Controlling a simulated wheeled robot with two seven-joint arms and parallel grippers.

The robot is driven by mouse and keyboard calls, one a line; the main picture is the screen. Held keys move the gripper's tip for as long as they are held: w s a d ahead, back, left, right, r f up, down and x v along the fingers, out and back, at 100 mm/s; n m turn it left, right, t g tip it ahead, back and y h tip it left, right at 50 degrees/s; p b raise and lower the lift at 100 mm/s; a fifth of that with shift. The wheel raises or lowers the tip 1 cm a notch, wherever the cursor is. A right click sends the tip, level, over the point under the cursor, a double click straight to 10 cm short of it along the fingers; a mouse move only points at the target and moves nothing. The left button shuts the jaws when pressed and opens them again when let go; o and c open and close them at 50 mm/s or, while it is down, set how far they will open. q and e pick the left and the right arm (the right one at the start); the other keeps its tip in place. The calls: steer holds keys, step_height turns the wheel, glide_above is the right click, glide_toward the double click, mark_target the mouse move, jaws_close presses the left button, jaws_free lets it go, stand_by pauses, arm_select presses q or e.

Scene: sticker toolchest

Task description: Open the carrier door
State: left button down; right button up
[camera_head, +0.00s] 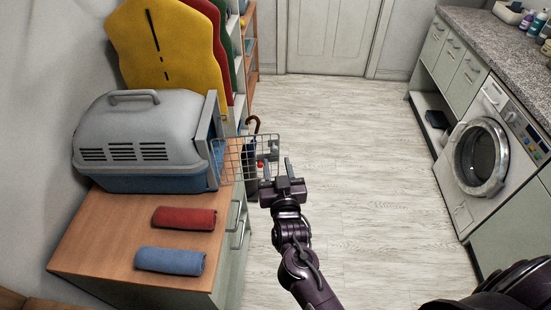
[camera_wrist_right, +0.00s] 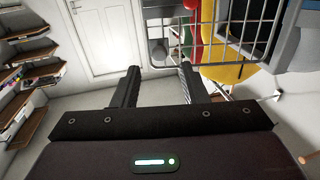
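The pet carrier (camera_head: 135,120) has a grey top and a blue base and stands on the wooden cabinet top, its opening facing right. Its wire door (camera_head: 232,160) stands swung out from the opening, reaching right past the cabinet edge. A small red spot shows near its outer end. My right gripper (camera_head: 276,165) is at the door's outer end. In the right wrist view, my right gripper (camera_wrist_right: 156,82) has its fingers apart with nothing seen between them, and the wire door (camera_wrist_right: 232,28) is above the right finger. I cannot tell if they touch. My left gripper is not in view.
A red rolled towel (camera_head: 184,218) and a blue one (camera_head: 170,261) lie on the cabinet top (camera_head: 115,240). Yellow, red and green boards (camera_head: 165,45) lean behind the carrier. A washing machine (camera_head: 480,160) stands at right. The floor (camera_head: 350,150) between is clear.

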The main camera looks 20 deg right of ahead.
steer(key=s, duration=0.2)
steer(key=shift+s+a, duration=0.2)
steer(key=shift+s, duration=0.1)
